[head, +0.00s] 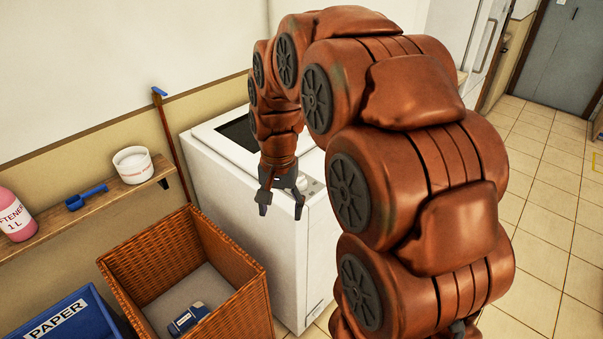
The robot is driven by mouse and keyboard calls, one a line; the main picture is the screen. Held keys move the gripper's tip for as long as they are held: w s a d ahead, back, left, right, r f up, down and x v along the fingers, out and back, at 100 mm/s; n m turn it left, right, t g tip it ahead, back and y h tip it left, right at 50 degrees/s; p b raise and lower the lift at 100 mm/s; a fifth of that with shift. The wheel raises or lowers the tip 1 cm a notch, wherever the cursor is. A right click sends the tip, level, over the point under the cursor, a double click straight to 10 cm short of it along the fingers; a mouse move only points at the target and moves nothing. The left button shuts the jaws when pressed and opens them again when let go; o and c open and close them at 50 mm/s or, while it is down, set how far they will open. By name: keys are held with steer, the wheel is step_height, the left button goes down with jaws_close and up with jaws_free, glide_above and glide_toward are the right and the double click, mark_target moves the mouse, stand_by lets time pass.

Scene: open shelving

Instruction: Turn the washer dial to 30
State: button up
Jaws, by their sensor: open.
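The white washer (236,194) stands against the wall in the middle of the head view, with a dark panel (240,132) on its top. My gripper (281,211) hangs pointing down over the washer's front top edge, its two fingers apart and nothing seen between them. A small light round shape (303,183) shows just right of the gripper on the washer's top; it may be the dial, but its marks and setting are too small to read. My arm hides the right part of the washer's top. I cannot tell whether the gripper touches the washer.
A wicker basket (245,302) with a dark blue item (189,317) inside stands left of the washer. A wooden shelf (95,205) holds a white tub (133,164), a blue scoop (86,197) and a pink bottle (14,215). The tiled floor at right is clear.

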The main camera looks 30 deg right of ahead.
steer(key=w+d+m+p, duration=0.2)
steer(key=w+d+m, duration=0.2)
steer(key=w+d, duration=0.45)
steer(key=m+t+p, duration=0.1)
steer(key=m+p, duration=0.1)
steer(key=m, duration=0.2)
glide_above(302, 178)
steer(key=f, duration=0.2)
steer(key=shift+s+f, duration=0.3)
steer(key=shift+s, duration=0.05)
steer(key=shift+w+f+p, duration=0.1)
steer(key=shift+f+p, duration=0.2)
steer(key=shift+f, duration=0.05)
steer(key=f+p, duration=0.2)
steer(key=f, duration=0.5)
steer(key=shift+w+f, duration=0.1)
steer(key=shift+w, duration=0.1)
steer(key=shift+c, duration=0.2)
